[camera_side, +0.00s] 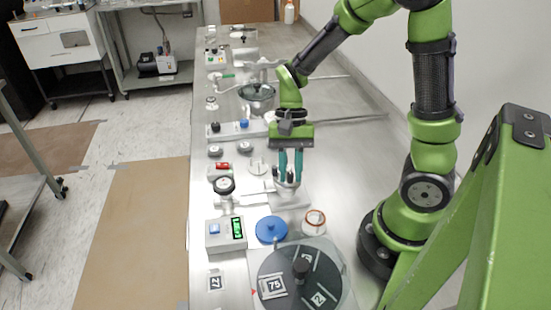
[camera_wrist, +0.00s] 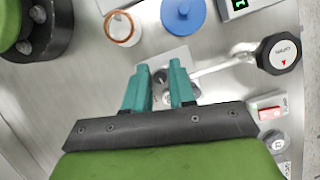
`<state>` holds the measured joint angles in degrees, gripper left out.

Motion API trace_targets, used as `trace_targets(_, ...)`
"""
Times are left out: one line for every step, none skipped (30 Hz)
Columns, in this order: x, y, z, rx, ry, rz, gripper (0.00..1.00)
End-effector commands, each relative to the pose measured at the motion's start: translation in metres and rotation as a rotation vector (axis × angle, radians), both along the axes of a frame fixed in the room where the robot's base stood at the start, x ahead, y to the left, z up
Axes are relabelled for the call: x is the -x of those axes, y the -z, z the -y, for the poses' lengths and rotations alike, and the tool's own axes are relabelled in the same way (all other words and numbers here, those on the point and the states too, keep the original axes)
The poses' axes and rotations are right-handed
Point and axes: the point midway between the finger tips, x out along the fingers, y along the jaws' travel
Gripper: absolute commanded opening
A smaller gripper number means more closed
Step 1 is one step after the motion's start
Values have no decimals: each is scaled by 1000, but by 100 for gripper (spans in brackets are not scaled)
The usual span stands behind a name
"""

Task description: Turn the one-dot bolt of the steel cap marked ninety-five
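My gripper (camera_side: 290,180) points down with its two teal fingers apart. Its tips are close over a small steel fitting (camera_side: 288,188) on a square metal plate (camera_side: 291,198). In the wrist view my gripper (camera_wrist: 158,66) has a gap between the fingers, and the steel fitting (camera_wrist: 188,93) shows partly behind them. I cannot tell whether the fingertips touch it. The fingers hide part of the fitting. No mark ninety-five and no one-dot bolt can be read in either view.
A blue disc (camera_side: 271,229), a copper-coloured ring (camera_side: 314,221) and a display box (camera_side: 226,234) stand in front. A dark disc (camera_side: 326,270) bears labels 75 and 2. A steel bowl (camera_side: 257,92) stands farther back.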

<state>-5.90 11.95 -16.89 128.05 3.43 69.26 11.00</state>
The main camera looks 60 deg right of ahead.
Motion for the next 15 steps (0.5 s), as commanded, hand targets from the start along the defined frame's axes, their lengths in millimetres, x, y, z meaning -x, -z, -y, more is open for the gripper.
trace_targets(0,0,0,0,0,-1,24)
trace_targets(0,0,0,0,0,-1,24)
trace_targets(0,0,0,0,0,-1,24)
trace_targets(0,-1,0,0,-1,0,24)
trace_targets(-1,-2,1,0,-1,0,24)
trace_targets(-1,-5,1,-1,-1,1,24)
trace_targets(-2,-7,2,-1,0,2,24)
trace_targets(-3,-11,4,0,0,2,24)
trace_targets(-5,-17,6,-1,0,3,24)
trace_targets(-6,-22,8,0,1,5,24)
trace_targets(-7,-27,10,0,1,6,24)
trace_targets(-9,-35,13,0,0,7,24)
trace_targets(-11,-42,15,0,1,6,24)
trace_targets(-12,-49,17,1,1,6,24)
trace_targets(-14,-59,21,2,2,7,24)
